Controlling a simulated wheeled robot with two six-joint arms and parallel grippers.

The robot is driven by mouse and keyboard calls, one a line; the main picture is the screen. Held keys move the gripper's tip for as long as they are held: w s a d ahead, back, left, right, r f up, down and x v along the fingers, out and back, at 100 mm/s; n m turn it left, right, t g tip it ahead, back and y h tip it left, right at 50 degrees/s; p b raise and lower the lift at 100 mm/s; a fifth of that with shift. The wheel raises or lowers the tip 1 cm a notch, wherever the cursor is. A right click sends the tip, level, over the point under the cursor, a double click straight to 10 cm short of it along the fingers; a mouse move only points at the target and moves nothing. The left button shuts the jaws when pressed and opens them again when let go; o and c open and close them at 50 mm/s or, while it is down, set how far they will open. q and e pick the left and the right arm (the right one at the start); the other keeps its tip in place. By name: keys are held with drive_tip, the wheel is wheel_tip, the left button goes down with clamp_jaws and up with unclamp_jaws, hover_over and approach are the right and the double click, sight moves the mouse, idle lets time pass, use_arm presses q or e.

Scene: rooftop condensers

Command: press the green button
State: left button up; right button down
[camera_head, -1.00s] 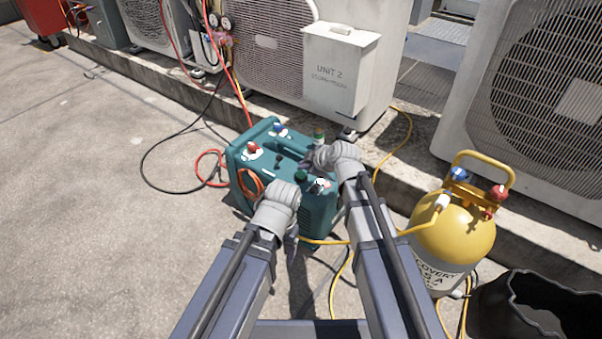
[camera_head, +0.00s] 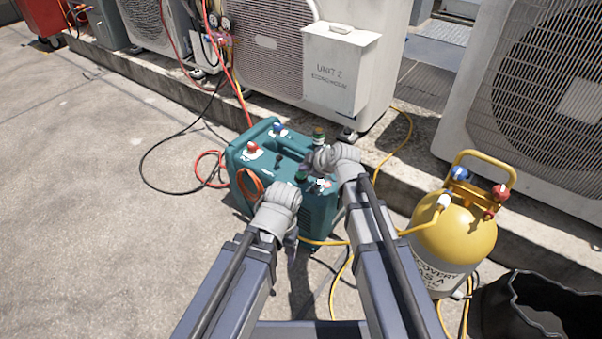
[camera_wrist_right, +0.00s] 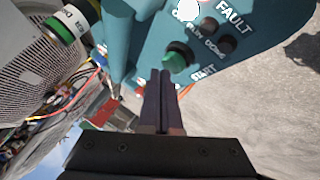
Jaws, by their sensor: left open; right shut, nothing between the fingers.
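The teal machine (camera_head: 262,165) stands on the ground ahead of me. In the right wrist view, a green button (camera_wrist_right: 177,60) sits on its teal panel, close to a "FAULT" label and two dark round parts. My right gripper (camera_wrist_right: 160,76) is shut and empty, with its fingertips just short of the button in that picture; I cannot tell whether they touch it. In the head view, the right gripper (camera_head: 308,166) is over the machine's right side, and a green part (camera_head: 301,176) shows beneath it. My left gripper (camera_head: 292,248) is open and low at the machine's near side, partly hidden by its wrist.
A green-banded cylinder (camera_head: 319,136) stands behind the right gripper. A yellow tank (camera_head: 453,240) is to the right, with hoses around it. Open concrete lies left.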

sight(304, 175)
drive_tip(key=shift+r+p, duration=0.3)
drive_tip(key=shift+r, duration=0.1)
wheel_tip(304, 175, up, 5)
drive_tip(key=p, duration=0.5)
idle(0.8)
